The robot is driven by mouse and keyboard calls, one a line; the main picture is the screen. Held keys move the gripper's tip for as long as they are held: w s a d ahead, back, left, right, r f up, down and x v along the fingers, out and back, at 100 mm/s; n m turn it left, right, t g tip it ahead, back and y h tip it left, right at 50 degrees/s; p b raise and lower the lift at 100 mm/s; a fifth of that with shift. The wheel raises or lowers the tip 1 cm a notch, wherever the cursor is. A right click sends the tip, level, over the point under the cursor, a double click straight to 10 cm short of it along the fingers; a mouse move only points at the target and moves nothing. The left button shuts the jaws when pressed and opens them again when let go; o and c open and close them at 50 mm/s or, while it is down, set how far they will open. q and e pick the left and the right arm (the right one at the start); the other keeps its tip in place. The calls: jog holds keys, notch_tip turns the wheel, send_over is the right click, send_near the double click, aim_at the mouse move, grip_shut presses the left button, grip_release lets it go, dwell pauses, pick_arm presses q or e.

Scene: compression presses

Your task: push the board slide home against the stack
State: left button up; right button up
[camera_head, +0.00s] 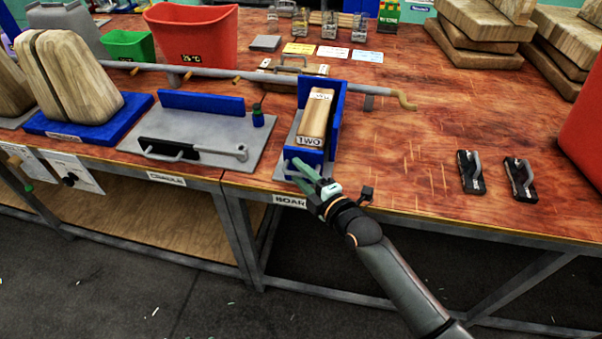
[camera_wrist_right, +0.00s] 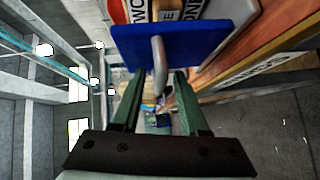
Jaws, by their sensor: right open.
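The board slide is a blue fixture on a grey plate at the table's front edge, with a tall blue side wall (camera_head: 336,112) on its right. Wooden boards (camera_head: 317,113) labelled TWO lie in it. In the right wrist view a blue end plate (camera_wrist_right: 195,45) faces me with a grey handle (camera_wrist_right: 159,62) sticking out. My right gripper (camera_head: 298,169) is at the slide's front end. Its green fingers (camera_wrist_right: 160,78) are apart, with the handle between them; whether they touch it I cannot tell. The gripper hides part of the slide's front. My left gripper is out of view.
A grey cradle plate (camera_head: 217,133) with a toggle clamp lies to the left. A long grey bar (camera_head: 226,73) with a hooked end crosses behind the slide. Two black clamps (camera_head: 470,172) lie to the right. The table between slide and clamps is clear.

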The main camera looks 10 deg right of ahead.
grip_shut()
dwell(0.5)
